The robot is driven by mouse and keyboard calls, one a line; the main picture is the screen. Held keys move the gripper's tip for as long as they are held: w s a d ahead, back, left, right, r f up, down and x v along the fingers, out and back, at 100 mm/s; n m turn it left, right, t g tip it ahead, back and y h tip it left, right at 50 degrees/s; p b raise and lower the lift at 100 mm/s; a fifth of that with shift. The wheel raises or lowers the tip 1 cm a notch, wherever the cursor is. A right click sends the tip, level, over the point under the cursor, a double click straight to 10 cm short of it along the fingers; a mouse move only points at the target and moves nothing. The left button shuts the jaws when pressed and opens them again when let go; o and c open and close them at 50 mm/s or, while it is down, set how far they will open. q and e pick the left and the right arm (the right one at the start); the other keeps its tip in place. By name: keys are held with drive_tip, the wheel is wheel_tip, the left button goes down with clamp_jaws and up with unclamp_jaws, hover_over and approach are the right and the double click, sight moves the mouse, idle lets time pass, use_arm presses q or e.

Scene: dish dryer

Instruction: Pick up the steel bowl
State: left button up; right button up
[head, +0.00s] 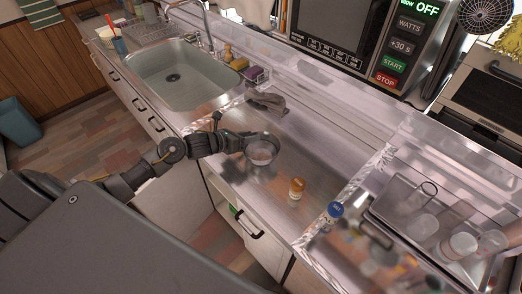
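The steel bowl (263,155) stands upright on the counter, left of the small orange-capped bottle. My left arm reaches in from the left, and my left gripper (243,141) is at the bowl's left rim. The fingertips overlap the rim in the picture, and I cannot tell whether they are closed on it. The bowl's left side is partly hidden by the gripper. My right gripper does not show.
An orange-capped bottle (296,189) stands right of the bowl, and a grey cloth (268,102) lies behind it. The sink (172,77) is at the upper left. A blue-capped jar (334,211) and a tray (392,188) with glassware are at the right. A microwave (345,30) stands behind.

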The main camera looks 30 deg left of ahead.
use_arm(q)
clamp_jaws()
drive_tip(key=shift+r, duration=0.1)
idle(0.3)
drive_tip(key=shift+r+b, duration=0.45)
drive_tip(key=shift+r, duration=0.15)
drive_tip(key=s+a+r+b, duration=0.3)
drive_tip(key=s+a+r, duration=0.6)
drive_tip(key=s+r, duration=0.1)
drive_tip(key=shift+s+a+r+b, duration=0.2)
drive_tip(key=shift+r+b, duration=0.1)
drive_tip(key=shift+r, duration=0.5)
